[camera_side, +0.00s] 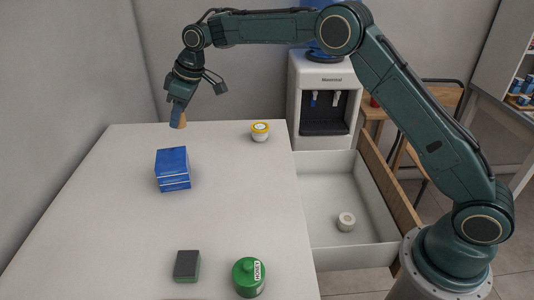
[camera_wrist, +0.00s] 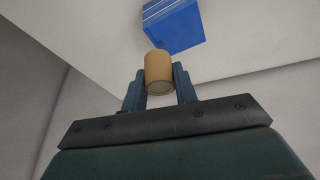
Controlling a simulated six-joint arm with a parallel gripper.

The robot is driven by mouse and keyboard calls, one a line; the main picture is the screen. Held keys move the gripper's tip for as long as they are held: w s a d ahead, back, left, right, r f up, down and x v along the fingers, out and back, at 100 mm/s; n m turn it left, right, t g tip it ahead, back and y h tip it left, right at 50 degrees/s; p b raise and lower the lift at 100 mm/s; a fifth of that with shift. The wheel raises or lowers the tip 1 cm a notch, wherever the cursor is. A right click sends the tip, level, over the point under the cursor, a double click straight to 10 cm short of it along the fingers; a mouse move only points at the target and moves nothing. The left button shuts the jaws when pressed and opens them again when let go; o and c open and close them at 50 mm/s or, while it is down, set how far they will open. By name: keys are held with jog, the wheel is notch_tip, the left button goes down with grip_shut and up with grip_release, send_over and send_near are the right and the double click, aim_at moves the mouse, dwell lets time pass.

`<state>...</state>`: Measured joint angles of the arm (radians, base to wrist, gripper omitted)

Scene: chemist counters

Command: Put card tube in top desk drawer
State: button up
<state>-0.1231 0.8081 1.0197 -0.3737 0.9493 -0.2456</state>
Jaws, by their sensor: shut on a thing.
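The card tube is a short tan cylinder (camera_side: 178,119); it also shows in the wrist view (camera_wrist: 158,72). My gripper (camera_side: 177,108) is shut on the tube and holds it above the far left part of the desk (camera_side: 235,220). In the wrist view the two fingers of my gripper (camera_wrist: 159,86) stand on either side of the tube. The top desk drawer (camera_side: 335,190) is pulled open at the right side of the desk. A small white roll (camera_side: 346,222) lies inside it, and the rest of its floor is bare.
A blue box (camera_side: 173,169) stands on the desk near the tube. A yellow-lidded white jar (camera_side: 260,131) is at the back edge. A dark grey-green block (camera_side: 187,266) and a green container (camera_side: 249,277) are at the front. A water dispenser (camera_side: 322,80) stands behind the drawer.

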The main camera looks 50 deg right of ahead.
jog(key=s+d+m+h, duration=0.1)
jog(key=d+m, duration=0.3)
jog(key=d, duration=1)
jog(key=m+h, duration=0.5)
jog(key=m, duration=0.7)
send_over(327, 188)
jog(key=s, duration=0.1)
notch_tip(327, 188, down, 20)
jog(key=r, duration=0.1)
jog(key=f, duration=1.7)
jog(key=shift+s+a+f, duration=0.1)
jog(key=shift+a+f, duration=0.2)
jog(key=shift+f, duration=1.9)
jog(key=shift+f, duration=0.1)
